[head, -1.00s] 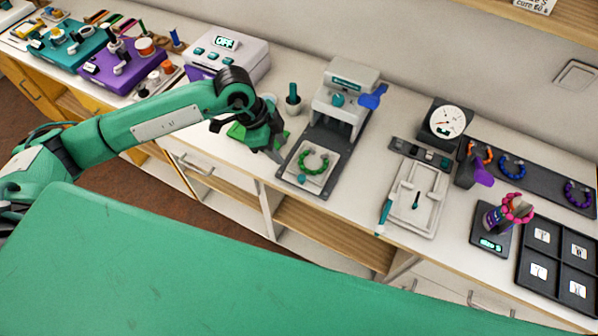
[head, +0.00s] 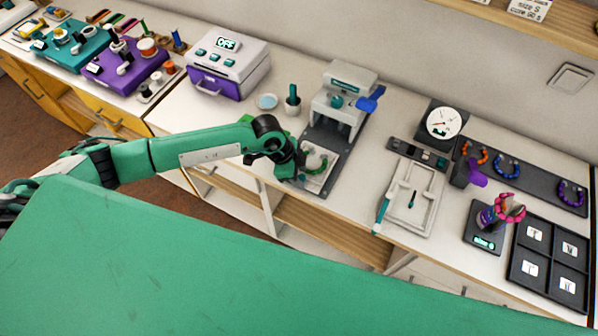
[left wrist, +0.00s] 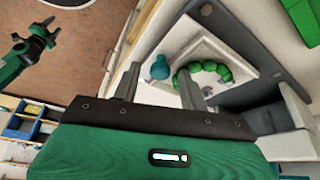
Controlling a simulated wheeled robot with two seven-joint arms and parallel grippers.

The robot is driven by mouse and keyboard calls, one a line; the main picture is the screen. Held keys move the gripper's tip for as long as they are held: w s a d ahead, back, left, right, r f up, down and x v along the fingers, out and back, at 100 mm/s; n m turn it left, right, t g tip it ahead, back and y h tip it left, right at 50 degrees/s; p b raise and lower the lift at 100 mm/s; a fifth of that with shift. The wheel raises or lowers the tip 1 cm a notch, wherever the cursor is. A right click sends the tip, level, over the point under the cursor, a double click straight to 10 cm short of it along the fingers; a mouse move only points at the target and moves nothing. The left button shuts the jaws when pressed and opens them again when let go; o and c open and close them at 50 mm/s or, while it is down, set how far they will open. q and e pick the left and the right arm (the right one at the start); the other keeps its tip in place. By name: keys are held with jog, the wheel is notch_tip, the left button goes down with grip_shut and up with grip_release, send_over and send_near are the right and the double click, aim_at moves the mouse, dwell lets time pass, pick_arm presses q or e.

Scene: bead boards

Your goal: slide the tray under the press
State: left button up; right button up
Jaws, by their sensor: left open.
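The press (head: 340,108) stands on a dark base plate (head: 328,141) on the white counter, with a blue lever at its right. The pale tray (head: 317,182) sits on the front of that plate, before the press posts. It carries a green bead ring (left wrist: 216,68) and has a teal knob (left wrist: 160,68) at its edge. My left gripper (head: 299,181) is open at the tray's near left side, hiding part of it; in the left wrist view its fingers (left wrist: 159,88) straddle the knob's line, contact unclear. My right gripper (left wrist: 46,36) shows small in the left wrist view.
A pot with a dark tool (head: 293,100) stands left of the press. A white board (head: 412,198) lies right of it, near a dial gauge (head: 443,122). A grey machine (head: 229,68) reading OFF stands behind left. The counter's front edge is close.

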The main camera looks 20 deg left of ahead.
pick_arm(q)
grip_shut()
jog(key=b, duration=0.3)
send_near(322, 154)
jog(key=x, duration=0.5)
jog(key=shift+s+f, duration=0.1)
jog(key=shift+s, duration=0.15)
jog(key=shift+w+d, duration=0.1)
jog(key=shift+w, duration=0.15)
jog(key=shift+r, duration=0.25)
jog(key=shift+w, duration=0.15)
jog(key=shift+c, duration=0.7)
grip_release()
jog(key=shift+o, duration=0.7)
jog(key=shift+w+f, duration=0.1)
